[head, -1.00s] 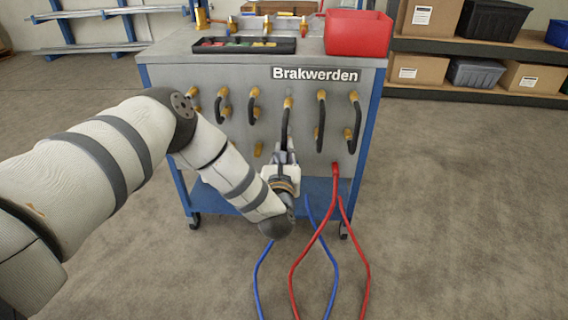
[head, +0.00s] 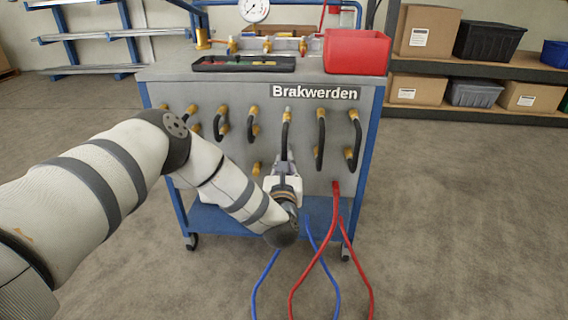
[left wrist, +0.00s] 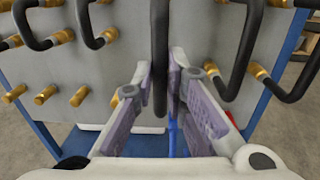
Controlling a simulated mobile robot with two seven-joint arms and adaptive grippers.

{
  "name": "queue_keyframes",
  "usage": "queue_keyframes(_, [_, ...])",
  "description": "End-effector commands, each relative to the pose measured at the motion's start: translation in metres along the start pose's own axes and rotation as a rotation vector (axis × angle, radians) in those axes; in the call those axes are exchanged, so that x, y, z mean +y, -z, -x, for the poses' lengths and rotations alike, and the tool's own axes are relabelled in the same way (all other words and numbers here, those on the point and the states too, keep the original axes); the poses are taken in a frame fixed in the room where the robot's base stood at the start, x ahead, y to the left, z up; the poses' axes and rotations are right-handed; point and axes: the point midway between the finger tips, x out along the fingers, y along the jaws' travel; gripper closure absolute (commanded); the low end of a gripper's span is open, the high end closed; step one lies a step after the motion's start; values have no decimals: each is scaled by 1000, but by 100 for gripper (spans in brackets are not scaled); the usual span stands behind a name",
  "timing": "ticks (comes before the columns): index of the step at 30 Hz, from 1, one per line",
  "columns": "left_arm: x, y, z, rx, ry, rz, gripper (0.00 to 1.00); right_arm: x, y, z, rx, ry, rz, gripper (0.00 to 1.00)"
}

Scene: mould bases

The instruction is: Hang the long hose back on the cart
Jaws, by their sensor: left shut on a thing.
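The cart (head: 230,82) has a grey panel with a row of brass fittings and short black hoses. My left gripper (head: 284,160) is in front of the panel's middle, shut on a black hose (head: 284,138). The hose runs upright above the fingers, with a brass and silver end (head: 287,113) at its top. In the left wrist view the hose (left wrist: 160,60) passes between the two fingers (left wrist: 160,88). I cannot tell whether its top end touches a fitting. My right gripper is out of view.
Other black hoses (head: 321,138) hang on both sides of my gripper. Red hoses (head: 325,240) and blue hoses (head: 262,280) trail down to the floor in front. A red bin (head: 357,52) and a black tray (head: 243,64) stand on the cart top. Shelves stand behind right.

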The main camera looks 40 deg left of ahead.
Motion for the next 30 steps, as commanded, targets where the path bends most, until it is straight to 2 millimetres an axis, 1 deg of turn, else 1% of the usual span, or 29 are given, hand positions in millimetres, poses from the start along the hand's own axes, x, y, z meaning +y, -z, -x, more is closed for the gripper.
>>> queue_keyframes(7, [0,-1,-5,-2,-2,1,100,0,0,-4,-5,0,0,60])
queue_keyframes(17, [0,-2,-6,-3,-1,1,100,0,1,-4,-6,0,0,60])
queue_keyframes(24, [-1,0,-14,-2,-1,0,100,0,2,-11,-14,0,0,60])
queue_keyframes(30, [-1,-1,-17,-3,0,0,100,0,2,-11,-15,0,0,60])
